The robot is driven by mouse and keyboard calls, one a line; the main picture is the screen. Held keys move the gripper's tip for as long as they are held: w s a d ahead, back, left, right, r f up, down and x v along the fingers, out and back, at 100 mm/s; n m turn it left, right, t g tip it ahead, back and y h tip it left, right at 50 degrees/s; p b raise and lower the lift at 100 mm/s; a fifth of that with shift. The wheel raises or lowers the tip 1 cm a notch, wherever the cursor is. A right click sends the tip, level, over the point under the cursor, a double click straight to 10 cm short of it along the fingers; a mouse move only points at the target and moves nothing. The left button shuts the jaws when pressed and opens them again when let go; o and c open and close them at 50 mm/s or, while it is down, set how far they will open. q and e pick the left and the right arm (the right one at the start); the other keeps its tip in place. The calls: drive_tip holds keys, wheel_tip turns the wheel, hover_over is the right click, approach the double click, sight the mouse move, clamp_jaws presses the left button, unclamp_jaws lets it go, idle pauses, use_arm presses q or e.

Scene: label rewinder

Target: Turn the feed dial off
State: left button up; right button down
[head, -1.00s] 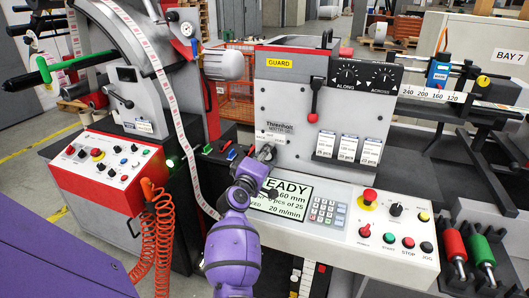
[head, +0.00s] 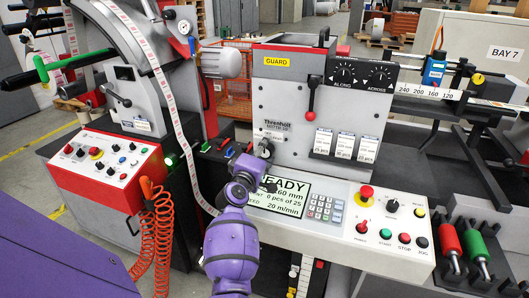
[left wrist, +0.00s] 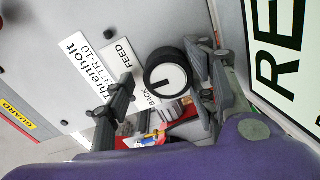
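The feed dial (left wrist: 167,78) is a round black knob with a white face and a short dark line. In the left wrist view the line points left, toward the label plate (left wrist: 130,70), between the words FEED and BACK. My left gripper (left wrist: 160,88) is open, one finger on each side of the dial. The right-hand finger in that view is close beside the dial; the other stands well apart from it. I cannot tell whether either touches. In the head view the dial (head: 265,148) shows just beyond my left gripper (head: 258,172). My right gripper is not in view.
The display (head: 283,196) reads READY beside the keypad (head: 325,208). The label web (head: 172,110) runs down left of my arm. Orange coiled hoses (head: 156,240) hang at the lower left.

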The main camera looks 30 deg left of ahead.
use_arm(q)
drive_tip(key=shift+s+f, duration=0.1)
drive_tip(key=shift+f, duration=0.1)
drive_tip(key=shift+s+d, duration=0.1)
drive_tip(key=shift+s, duration=0.25)
drive_tip(key=v, duration=1.1)
drive_tip(key=shift+s, duration=0.1)
